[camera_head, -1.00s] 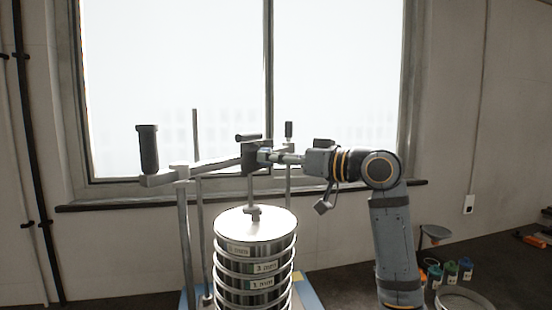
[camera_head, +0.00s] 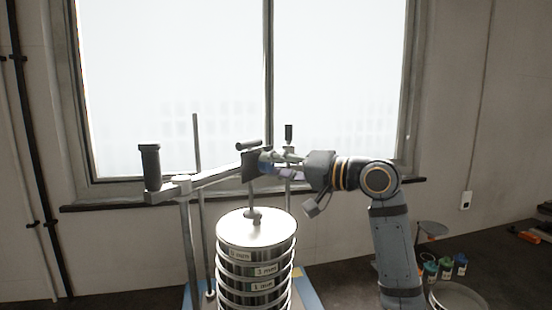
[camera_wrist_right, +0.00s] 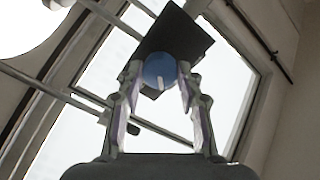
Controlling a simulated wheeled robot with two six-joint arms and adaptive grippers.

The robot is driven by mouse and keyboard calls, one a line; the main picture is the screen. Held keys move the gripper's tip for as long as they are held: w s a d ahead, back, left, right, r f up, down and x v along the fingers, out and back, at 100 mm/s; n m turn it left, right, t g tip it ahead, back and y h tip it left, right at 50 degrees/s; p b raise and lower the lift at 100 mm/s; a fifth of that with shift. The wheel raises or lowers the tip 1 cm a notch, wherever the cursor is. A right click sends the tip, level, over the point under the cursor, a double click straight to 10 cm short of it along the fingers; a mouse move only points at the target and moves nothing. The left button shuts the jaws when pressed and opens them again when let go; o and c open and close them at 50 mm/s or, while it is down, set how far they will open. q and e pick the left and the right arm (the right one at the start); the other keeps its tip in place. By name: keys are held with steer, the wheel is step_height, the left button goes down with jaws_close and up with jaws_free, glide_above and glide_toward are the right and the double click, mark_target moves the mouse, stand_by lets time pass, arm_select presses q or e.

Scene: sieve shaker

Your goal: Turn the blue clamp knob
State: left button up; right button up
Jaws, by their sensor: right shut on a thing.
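The blue clamp knob (camera_wrist_right: 160,72) shows in the right wrist view, between my right gripper's two fingertips (camera_wrist_right: 158,80), in front of a dark clamp block (camera_wrist_right: 180,38). A light mark runs along the knob's face. In the head view the knob (camera_head: 265,164) is a small blue patch on the right side of the clamp block (camera_head: 250,165), partly covered by the fingers. My right gripper (camera_head: 280,165) comes in from the right and is shut on the knob. The clamp sits above the sieve stack (camera_head: 257,229). My left gripper is not in view.
A crossbar (camera_head: 215,178) runs left from the clamp to a black upright handle (camera_head: 150,167). Upright rods stand behind the stack. Small coloured bottles (camera_head: 446,267), a round pan (camera_head: 459,298) and a funnel (camera_head: 432,229) stand at right. A window is behind.

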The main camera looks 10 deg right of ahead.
steer(key=m+p, duration=0.6)
steer(key=m, duration=0.2)
steer(key=shift+r, duration=0.15)
steer(key=shift+m+p, duration=0.3)
stand_by(0.3)
steer(key=o, duration=1.2)
steer(key=shift+c, duration=0.2)
steer(key=shift+d, duration=0.15)
steer(key=v, duration=0.7)
